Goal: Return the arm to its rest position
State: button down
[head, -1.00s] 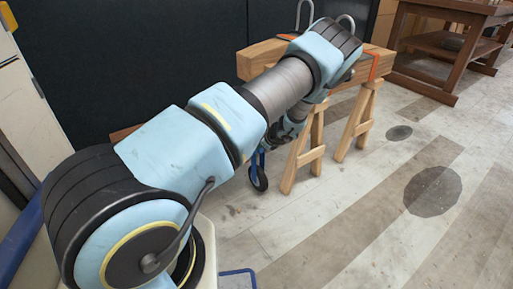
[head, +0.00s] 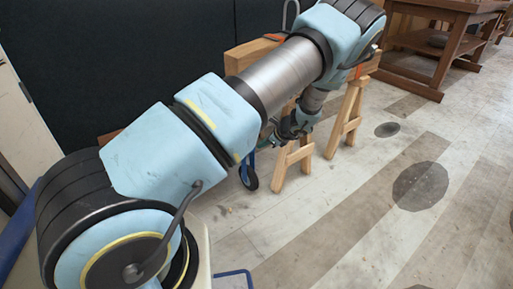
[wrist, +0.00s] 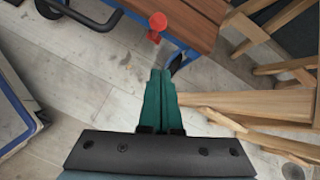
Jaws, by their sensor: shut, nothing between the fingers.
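My gripper (wrist: 160,85) shows in the wrist view with its two green fingers pressed together and nothing between them. It points down over the floor, beside a wooden bench top with a red knob (wrist: 158,22) at its edge. In the head view my arm reaches from the lower left to the upper middle and bends down at the elbow. The gripper's fingertips cannot be made out there; the forearm end hangs in front of the wooden trestles.
Wooden trestles (head: 346,125) carry a thick beam (head: 246,55) behind my arm. A brown wooden workbench (head: 415,60) stands at the back right. A blue frame with a dark tube (wrist: 85,14) is at the wrist view's upper left.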

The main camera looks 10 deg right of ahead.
jog(key=shift+v, duration=0.8)
jog(key=s+a+r+n+g+h, duration=0.1)
jog(key=s+a+r+n+g, duration=0.2)
jog(key=a+r+n, duration=0.4)
jog(key=s+a+r+n+g, duration=0.2)
jog(key=s+a+r+n, duration=0.25)
jog(key=a, duration=0.45)
jog(key=s+a+r+n+h, duration=0.4)
jog(key=s+a+r+n, duration=0.5)
jog(key=s+r+n, duration=0.4)
notch_tip(320, 180, up, 19)
jog(key=s+p, duration=0.1)
jog(key=p, duration=2)
jog(key=shift+r+g, duration=0.15)
jog(key=shift+g, duration=0.15)
